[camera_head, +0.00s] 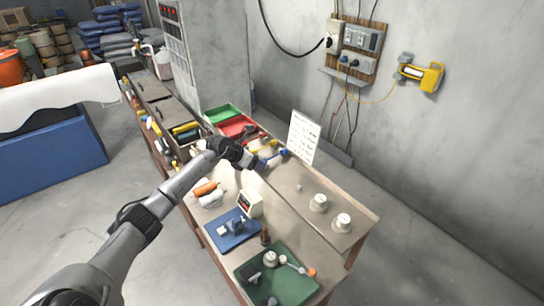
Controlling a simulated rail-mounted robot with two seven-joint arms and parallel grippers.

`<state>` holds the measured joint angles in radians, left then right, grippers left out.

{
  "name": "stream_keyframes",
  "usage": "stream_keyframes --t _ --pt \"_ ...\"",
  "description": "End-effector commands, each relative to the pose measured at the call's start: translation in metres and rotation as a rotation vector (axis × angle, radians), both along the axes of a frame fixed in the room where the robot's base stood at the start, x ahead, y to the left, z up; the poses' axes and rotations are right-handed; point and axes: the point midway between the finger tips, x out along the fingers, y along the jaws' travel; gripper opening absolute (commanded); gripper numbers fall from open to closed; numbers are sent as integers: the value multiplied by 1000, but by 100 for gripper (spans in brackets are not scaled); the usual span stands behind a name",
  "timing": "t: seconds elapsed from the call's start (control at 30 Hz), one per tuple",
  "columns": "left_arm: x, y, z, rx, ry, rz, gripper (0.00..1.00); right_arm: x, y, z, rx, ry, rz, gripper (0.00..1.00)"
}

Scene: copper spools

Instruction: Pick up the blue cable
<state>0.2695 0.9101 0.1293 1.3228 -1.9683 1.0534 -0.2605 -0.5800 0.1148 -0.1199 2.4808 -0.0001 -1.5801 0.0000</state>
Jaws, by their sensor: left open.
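My left arm reaches in from the lower left over the workbench (275,215). Its dark gripper (256,161) is open above the middle of the bench, near the yellow and red items. A small blue piece (284,153) shows just right of the gripper; it may be the blue cable, but it is too small to tell. I cannot tell whether the gripper touches it. The gripper and wrist hide part of the bench top behind them. My right gripper is not in view.
Green (221,113) and red (237,126) trays lie at the far end. A white sheet (303,138) stands at the back edge. Two white spools (342,222) sit at the right. A blue mat (232,229) and a green tray (276,277) with parts lie nearer.

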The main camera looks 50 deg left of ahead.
Motion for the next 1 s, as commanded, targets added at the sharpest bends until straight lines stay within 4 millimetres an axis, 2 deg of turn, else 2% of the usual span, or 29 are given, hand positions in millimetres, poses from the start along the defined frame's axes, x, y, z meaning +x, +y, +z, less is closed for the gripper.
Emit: stream_keyframes --t 0.27,0.83,1.0 --pt "2 -1 -2 1 0 -1 55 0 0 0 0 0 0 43" --pt "2 0 -2 0 0 0 2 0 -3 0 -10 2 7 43" --pt "2 0 -2 0 0 0 1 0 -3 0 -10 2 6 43"
